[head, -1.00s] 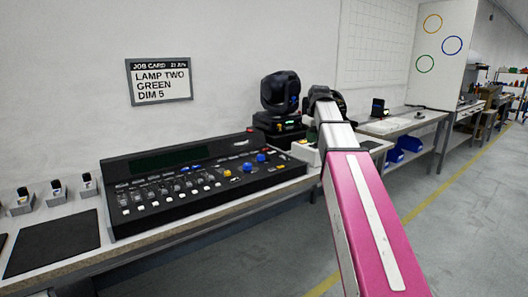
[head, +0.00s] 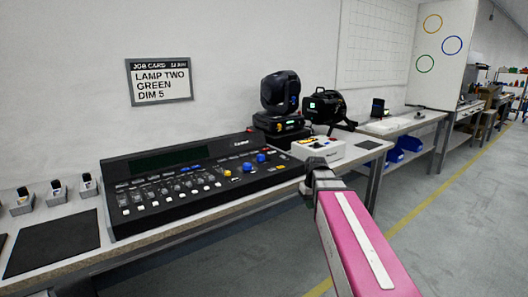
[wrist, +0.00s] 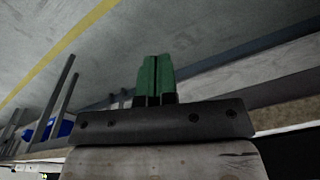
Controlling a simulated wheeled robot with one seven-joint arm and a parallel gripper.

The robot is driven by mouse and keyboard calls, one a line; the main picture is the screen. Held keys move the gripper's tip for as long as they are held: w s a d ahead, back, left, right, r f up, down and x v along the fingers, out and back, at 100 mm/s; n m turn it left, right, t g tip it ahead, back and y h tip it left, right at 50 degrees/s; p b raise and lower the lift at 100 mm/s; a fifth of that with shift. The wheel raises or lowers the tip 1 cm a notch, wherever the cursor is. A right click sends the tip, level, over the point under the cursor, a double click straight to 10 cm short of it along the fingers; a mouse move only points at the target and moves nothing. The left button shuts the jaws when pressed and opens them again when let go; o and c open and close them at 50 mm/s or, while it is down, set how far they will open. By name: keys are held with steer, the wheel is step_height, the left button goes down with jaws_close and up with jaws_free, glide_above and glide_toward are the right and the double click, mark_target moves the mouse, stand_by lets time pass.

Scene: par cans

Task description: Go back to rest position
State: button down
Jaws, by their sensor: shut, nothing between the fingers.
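My gripper shows in the wrist view as two green fingers (wrist: 156,76) pressed together with nothing between them. The floor and the bench's underside are behind them. In the head view my pink and white arm reaches up from the lower right. Its dark wrist end (head: 323,180) is just off the bench's front edge, beside the white control box. The fingers themselves cannot be made out in the head view.
The bench carries a black lighting console (head: 190,185), a moving-head lamp (head: 281,92), a second black lamp (head: 325,106) and a white control box (head: 318,148). A job card (head: 159,79) hangs on the wall. The grey floor (head: 445,235) at right is clear.

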steer(key=s+f+m, duration=0.3)
steer(key=s+f, duration=1)
steer(key=f, duration=0.4)
steer(key=shift+s+g, duration=0.25)
steer(key=shift+g, duration=0.05)
